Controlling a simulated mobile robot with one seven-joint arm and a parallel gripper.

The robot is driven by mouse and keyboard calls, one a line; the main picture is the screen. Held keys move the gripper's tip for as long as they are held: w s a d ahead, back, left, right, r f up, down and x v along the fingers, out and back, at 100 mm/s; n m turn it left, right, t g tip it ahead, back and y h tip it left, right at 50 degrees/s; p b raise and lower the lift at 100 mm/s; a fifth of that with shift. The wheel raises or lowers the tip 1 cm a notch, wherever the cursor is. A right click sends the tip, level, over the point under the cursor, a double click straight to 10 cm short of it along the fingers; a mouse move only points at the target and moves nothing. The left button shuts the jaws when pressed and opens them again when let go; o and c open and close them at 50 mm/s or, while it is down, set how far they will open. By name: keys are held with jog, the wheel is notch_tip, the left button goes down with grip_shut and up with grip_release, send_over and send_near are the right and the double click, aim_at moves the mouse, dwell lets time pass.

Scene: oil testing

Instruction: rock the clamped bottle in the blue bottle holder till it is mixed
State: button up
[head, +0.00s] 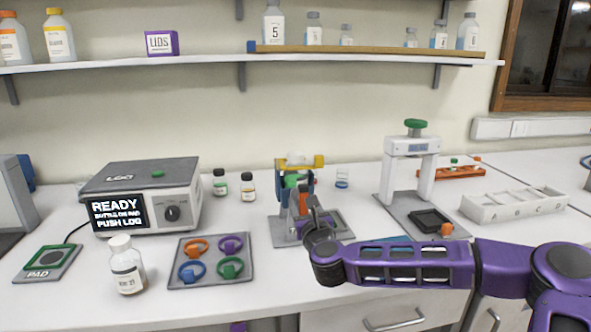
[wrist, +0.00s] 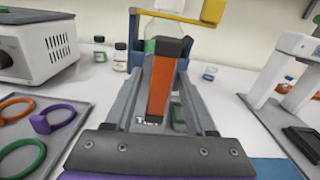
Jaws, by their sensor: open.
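The blue bottle holder (head: 280,177) stands on a grey base in the middle of the bench, with a yellow clamp bar (head: 317,161) across its top. The clamped bottle (head: 291,181) is inside it, mostly hidden, with green showing. In the wrist view the holder (wrist: 134,48) and its yellow bar (wrist: 188,17) are just ahead. An orange handle with a black top (wrist: 160,88) stands upright in front of the holder. My gripper (wrist: 162,82) is open, with one finger on each side of the handle; whether either touches it I cannot tell.
Left are a mixer-like machine (head: 142,195) reading READY, a pad (head: 48,263), a white-capped bottle (head: 127,265) and a tray of coloured rings (head: 210,280). Right are a grey press stand (head: 412,165) and a white lettered rack (head: 515,203). Small bottles (head: 248,187) stand behind.

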dwell(0.3)
jog(key=v, duration=0.8)
dwell(0.3)
